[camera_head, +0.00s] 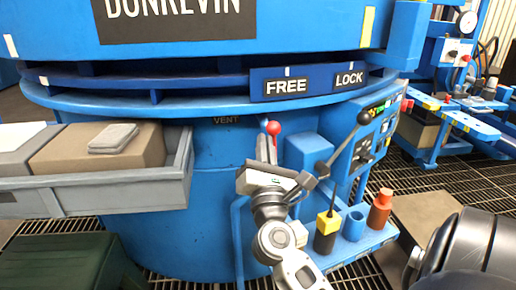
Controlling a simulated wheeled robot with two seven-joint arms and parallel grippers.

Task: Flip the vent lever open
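The vent lever's red ball knob (274,128) stands on the blue furnace body, just right of the VENT label (227,120). Most of its shaft below the knob is hidden behind my gripper. My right gripper (266,148) reaches up from below, with its fingers just under the red knob. The fingers are small and overlap the lever, so I cannot tell whether they touch it or how far apart they are. My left gripper is not in view.
A black-knobbed lever (364,117) slants close to my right wrist. A blue box (301,152) and control panel (376,135) stand to the right. A tool shelf (352,245) is below. A grey tray (120,195) with a brown block (97,151) is left.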

